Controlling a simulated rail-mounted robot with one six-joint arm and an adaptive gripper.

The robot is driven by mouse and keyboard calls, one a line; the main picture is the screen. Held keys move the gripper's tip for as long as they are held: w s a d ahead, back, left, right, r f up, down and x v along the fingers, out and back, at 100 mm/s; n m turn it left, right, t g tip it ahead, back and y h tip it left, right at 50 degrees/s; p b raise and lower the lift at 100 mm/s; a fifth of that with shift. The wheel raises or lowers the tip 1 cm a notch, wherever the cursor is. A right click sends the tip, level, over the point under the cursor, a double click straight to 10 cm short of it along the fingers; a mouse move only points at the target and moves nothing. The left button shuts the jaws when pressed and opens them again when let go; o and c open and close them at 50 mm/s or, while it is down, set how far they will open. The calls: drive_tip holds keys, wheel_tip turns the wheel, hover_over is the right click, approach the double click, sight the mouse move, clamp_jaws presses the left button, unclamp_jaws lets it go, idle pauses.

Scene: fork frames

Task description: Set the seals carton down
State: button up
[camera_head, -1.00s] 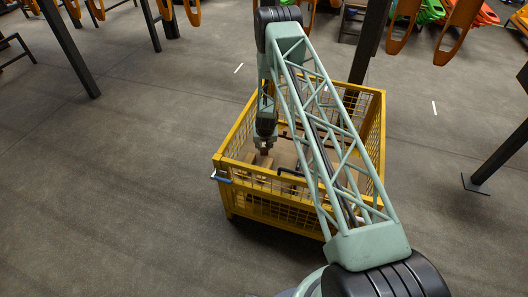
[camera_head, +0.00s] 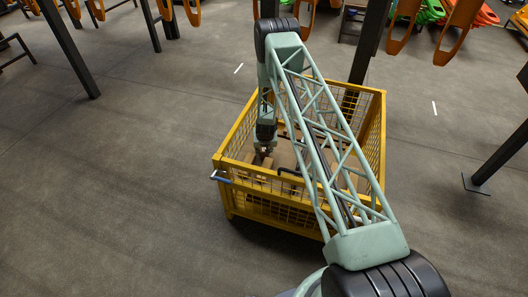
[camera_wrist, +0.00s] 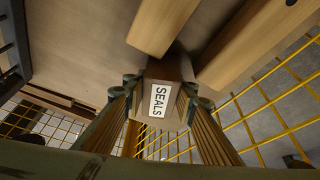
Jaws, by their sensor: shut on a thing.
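The seals carton (camera_wrist: 174,72) is a small brown box with a white label reading SEALS, in the middle of the wrist view. My gripper (camera_wrist: 160,88) is shut on it, one finger at each side. In the head view my gripper (camera_head: 263,155) is down inside the yellow mesh crate (camera_head: 222,157), near its left side. The carton is hard to make out there. I cannot tell whether its underside touches the crate floor.
Wooden blocks (camera_wrist: 166,24) and (camera_wrist: 252,46) lie close beyond the carton in the wrist view. Yellow mesh walls (camera_wrist: 262,118) stand close by. Dark posts (camera_head: 68,50) stand around the crate, with open grey floor (camera_head: 120,190) to the left.

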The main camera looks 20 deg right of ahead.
drive_tip(key=shift+f, duration=0.1)
drive_tip(key=o, duration=0.9)
drive_tip(key=shift+p+v, duration=0.75)
drive_tip(key=shift+v, duration=5.35)
